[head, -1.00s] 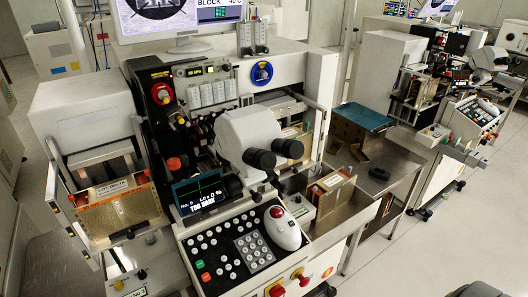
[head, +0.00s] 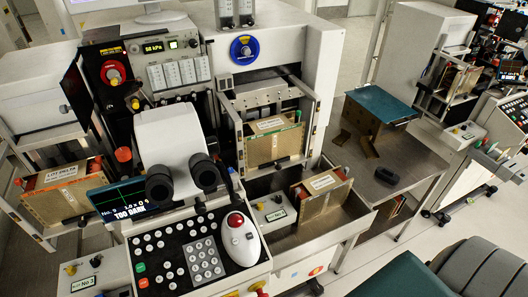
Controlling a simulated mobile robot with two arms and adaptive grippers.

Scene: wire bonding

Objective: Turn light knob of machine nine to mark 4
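The near machine fills the left and middle of the head view. Its dark screen (head: 130,202) reads "TOO DARK" with a small "No." line, whose number is hard to read. A red knob on a yellow plate (head: 113,72), a small yellow-and-black knob (head: 133,103) and an orange knob (head: 123,154) sit on its left side. A round blue dial (head: 244,48) is on the upper front. I cannot tell which is the light knob, and no mark numbers are legible. Neither of my grippers is in view.
A steel side table (head: 375,185) holds a teal-topped box (head: 380,105). Another machine (head: 465,160) stands right. Floor shows between them.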

